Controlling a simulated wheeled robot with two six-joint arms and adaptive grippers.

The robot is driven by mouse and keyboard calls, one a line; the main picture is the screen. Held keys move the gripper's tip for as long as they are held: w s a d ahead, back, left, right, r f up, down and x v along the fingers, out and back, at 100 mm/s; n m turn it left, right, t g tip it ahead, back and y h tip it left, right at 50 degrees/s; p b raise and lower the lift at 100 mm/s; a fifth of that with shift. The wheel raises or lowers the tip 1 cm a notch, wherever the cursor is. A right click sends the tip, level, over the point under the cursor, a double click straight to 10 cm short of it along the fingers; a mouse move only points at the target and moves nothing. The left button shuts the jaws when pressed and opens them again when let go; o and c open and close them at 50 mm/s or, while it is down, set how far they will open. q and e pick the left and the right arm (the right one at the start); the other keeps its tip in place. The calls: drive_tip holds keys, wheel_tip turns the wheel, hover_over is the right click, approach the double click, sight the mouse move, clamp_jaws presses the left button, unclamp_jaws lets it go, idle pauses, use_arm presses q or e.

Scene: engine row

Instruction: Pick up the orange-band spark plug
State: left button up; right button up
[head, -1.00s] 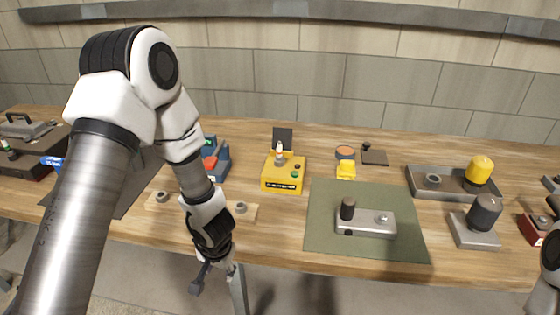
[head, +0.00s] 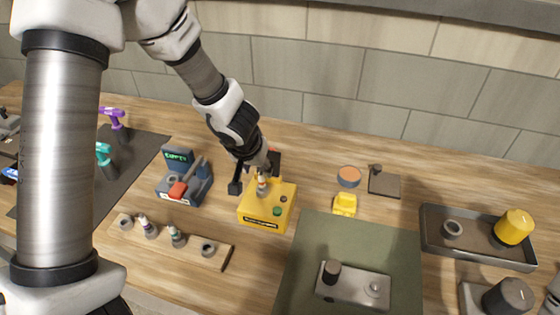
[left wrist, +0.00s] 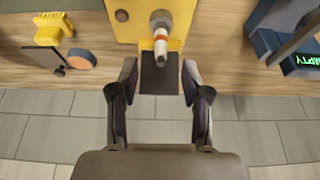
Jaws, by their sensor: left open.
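The orange-band spark plug (head: 262,187) stands upright in the top of a yellow tester box (head: 257,222). In the left wrist view the plug (left wrist: 160,42) is white with an orange band and a metal end, and sits beyond the fingertips, roughly centred between them. My left gripper (head: 254,176) is open and empty, just behind the plug in the head view. In the left wrist view its two fingers (left wrist: 158,85) are spread, with a dark panel of the box between them. My right gripper is not in view.
A wooden rack (head: 207,250) holds two other spark plugs (head: 147,228). A blue-grey device (head: 184,188) with a green display stands left of the box. A yellow block (head: 345,204), a round orange-topped tin (head: 349,176) and a green mat (head: 402,243) lie to the right.

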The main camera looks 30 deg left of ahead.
sight(260, 175)
use_arm(q)
drive_tip(key=shift+w+a+f+b, duration=0.1)
drive_tip(key=shift+w+f+b, duration=0.55)
drive_tip(key=shift+w+f, duration=0.3)
drive_tip(key=shift+s+a+f+b, duration=0.1)
drive_tip(key=shift+s+f+b, duration=0.4)
drive_tip(key=shift+f, duration=0.1)
drive_tip(key=b+x, duration=0.1)
drive_tip(key=x, duration=0.3)
drive_tip(key=shift+w+a+f+b, duration=0.1)
drive_tip(key=shift+w+b, duration=0.3)
drive_tip(key=shift+w, duration=0.3)
drive_tip(key=shift+s+r, duration=0.3)
drive_tip(key=shift+s, duration=0.2)
clamp_jaws()
drive_tip(key=shift+w, duration=0.1)
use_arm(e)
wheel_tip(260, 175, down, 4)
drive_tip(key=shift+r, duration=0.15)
